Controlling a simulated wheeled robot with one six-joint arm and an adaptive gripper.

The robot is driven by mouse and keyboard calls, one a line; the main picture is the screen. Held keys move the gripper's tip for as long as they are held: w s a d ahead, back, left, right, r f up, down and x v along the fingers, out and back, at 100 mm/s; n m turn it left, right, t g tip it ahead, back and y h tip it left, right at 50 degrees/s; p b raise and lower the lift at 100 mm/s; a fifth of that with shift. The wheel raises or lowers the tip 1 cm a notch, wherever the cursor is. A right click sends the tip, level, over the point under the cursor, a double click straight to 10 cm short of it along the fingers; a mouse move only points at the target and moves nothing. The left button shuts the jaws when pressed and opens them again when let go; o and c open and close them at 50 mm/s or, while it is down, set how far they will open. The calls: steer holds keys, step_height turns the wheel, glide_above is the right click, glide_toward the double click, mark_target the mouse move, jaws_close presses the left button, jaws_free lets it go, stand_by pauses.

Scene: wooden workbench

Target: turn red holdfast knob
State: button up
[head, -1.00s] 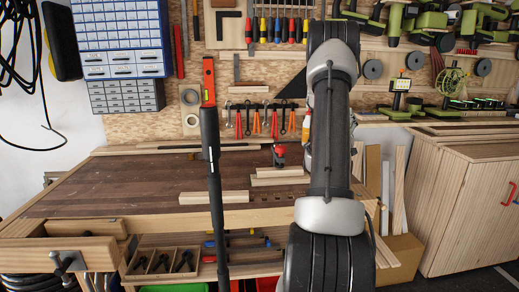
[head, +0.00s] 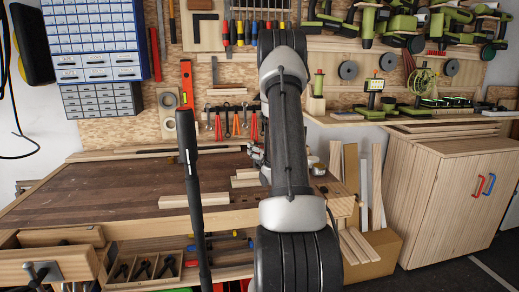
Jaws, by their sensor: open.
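The red holdfast knob is not visible now; the spot on the workbench (head: 110,195) where it stood is covered by my arm and gripper. My gripper (head: 257,152) shows only as a small grey part at the left edge of my arm, low over the back of the bench. Its jaws are open. Its fingertips and their distance from the knob are hidden, so I cannot tell whether they touch it.
A pale wooden block (head: 195,200) lies on the front of the bench, with more wood pieces (head: 245,179) behind it. A wooden cabinet (head: 435,195) stands at right. The bench's left half is clear.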

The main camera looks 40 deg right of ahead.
steer(key=shift+w, duration=0.15)
steer(key=c, duration=1)
steer(key=shift+c, duration=0.2)
steer(key=shift+m+h, duration=0.3)
steer(key=shift+h, duration=0.1)
